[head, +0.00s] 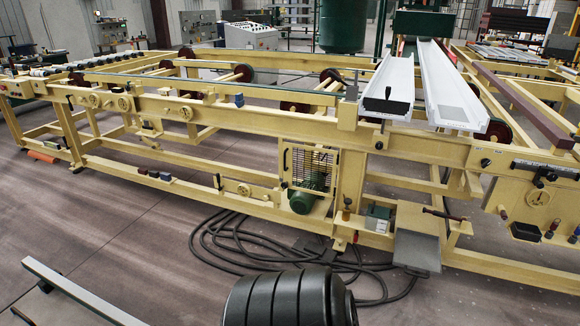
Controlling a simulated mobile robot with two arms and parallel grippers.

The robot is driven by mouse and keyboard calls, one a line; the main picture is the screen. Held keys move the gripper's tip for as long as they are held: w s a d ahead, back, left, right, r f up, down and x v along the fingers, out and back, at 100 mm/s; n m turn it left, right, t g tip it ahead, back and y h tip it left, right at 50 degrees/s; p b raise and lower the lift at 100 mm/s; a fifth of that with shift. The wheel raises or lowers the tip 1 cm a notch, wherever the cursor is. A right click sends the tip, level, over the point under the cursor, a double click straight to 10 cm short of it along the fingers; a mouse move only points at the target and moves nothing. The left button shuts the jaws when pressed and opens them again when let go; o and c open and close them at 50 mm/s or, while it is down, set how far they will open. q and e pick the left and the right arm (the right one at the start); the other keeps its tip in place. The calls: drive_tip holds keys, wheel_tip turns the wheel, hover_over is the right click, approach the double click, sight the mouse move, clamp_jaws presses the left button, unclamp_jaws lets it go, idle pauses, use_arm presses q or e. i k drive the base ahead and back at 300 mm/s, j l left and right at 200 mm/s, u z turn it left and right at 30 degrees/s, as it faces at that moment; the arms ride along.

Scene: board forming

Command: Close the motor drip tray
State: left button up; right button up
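A green motor (307,196) sits low in the yellow frame, behind a wire guard (308,162). To its right, a flat grey tray-like piece (417,248) sticks out from the frame's lower rail toward me, with its front end low. It may be the motor drip tray, but I cannot tell for certain. A small dark handle (438,212) shows just above and to the right of it. No tray can be made out directly under the motor. Neither of my grippers is in view.
The long yellow conveyor frame (200,105) crosses the view. Black cables (235,245) lie coiled on the floor in front of the motor. Two white channels (400,78) rest on top at the right. The floor (150,235) at left front is mostly clear.

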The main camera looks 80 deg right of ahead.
sight(419, 252)
drive_tip(key=k+j+z, duration=0.1)
drive_tip(key=z, duration=0.3)
drive_tip(key=k+z, duration=0.35)
drive_tip(key=k+j+z, duration=0.1)
drive_tip(key=z, duration=2.6)
drive_tip(key=i+z, duration=0.1)
